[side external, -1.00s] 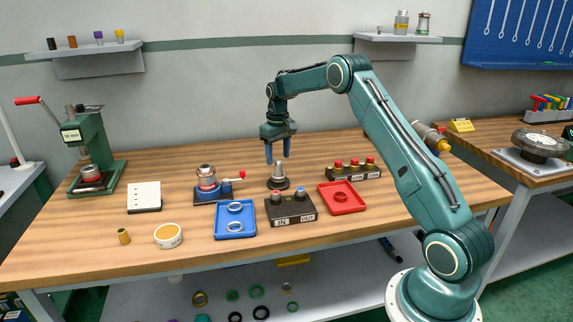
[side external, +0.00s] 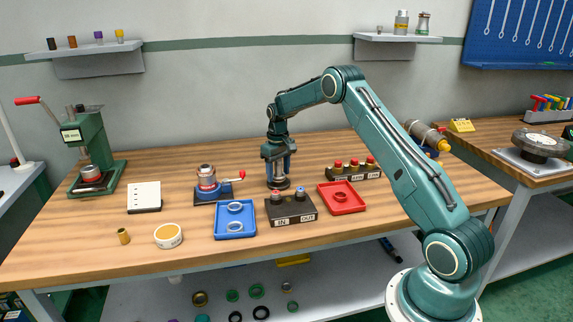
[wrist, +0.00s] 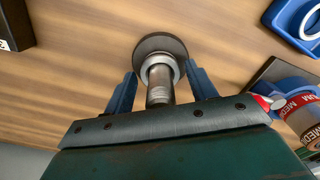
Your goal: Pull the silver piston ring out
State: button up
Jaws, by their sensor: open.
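A metal post (wrist: 160,88) stands on a round dark base (wrist: 150,44). A silver ring (wrist: 147,66) sits around the post, low near the base, in the wrist view. My gripper (wrist: 160,72) is open, with one blue finger on each side of the post and ring. A gap shows between the fingers and the ring. In the side external view my gripper (side external: 278,184) is lowered over the base (side external: 278,185) and hides most of the post. Two more light rings lie in the blue tray (side external: 235,235).
A dark IN/OUT block (side external: 290,219) stands close in front of the post. A blue vise-like fixture (side external: 208,188) stands to its left. A red tray (side external: 341,209) and a rack with red caps (side external: 352,173) are to its right.

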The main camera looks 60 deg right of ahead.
jog(key=c, duration=0.9)
jog(key=shift+r, duration=0.75)
jog(key=shift+r, duration=4.35)
jog(key=shift+a, duration=0.15)
